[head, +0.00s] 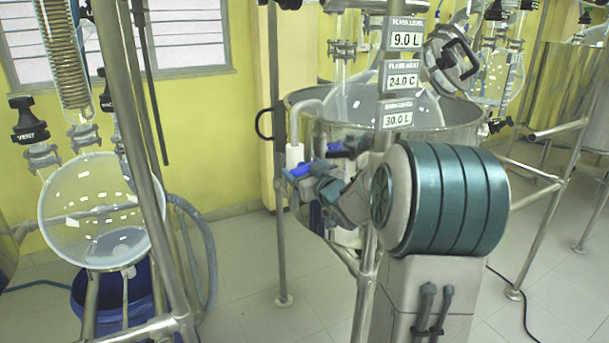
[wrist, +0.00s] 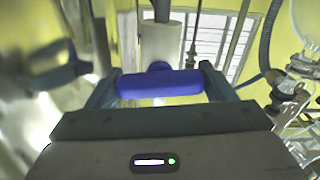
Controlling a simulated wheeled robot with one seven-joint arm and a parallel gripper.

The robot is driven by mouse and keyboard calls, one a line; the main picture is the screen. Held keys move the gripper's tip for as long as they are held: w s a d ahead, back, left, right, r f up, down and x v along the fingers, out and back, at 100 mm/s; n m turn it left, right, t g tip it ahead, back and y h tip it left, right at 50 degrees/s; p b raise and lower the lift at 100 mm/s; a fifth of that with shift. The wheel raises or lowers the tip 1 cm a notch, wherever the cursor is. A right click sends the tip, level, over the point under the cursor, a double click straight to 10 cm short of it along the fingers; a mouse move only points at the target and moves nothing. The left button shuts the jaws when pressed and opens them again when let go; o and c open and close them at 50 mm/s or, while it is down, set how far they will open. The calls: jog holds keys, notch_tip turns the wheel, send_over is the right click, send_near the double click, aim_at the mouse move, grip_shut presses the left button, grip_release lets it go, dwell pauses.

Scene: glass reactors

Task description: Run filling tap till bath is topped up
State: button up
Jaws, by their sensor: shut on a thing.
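The filling tap has a blue handle (head: 300,170) at the left side of the steel bath (head: 462,136). My gripper (head: 309,180) is at the tap and shut on its handle. In the wrist view the blue handle (wrist: 160,84) lies crosswise between the two fingers of my gripper (wrist: 160,92). A pale pipe (wrist: 162,42) stands behind the handle. The bath level display (head: 397,115) reads 30.0 L. The water surface in the bath is hard to make out, and my arm hides part of the bath's front.
Two more displays above read flask level 9.0 L (head: 407,38) and flask temperature 24.0 C (head: 402,78). A round glass flask (head: 100,210) hangs in a metal frame at left, above a blue bucket (head: 130,292). Metal posts stand around the bath. Tiled floor is clear at centre left.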

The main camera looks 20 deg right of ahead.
jog(key=n+b, duration=0.5)
jog(key=shift+a+f, duration=0.1)
jog(key=shift+f, duration=0.15)
jog(key=shift+r+n+b, duration=0.2)
jog(key=shift+n+b, duration=1.85)
jog(key=shift+n, duration=0.35)
jog(key=o, duration=1)
jog(key=s, duration=0.4)
jog(key=s+p, duration=0.1)
jog(key=s, duration=0.9)
jog(key=shift+d, duration=0.3)
jog(key=shift+w, duration=0.1)
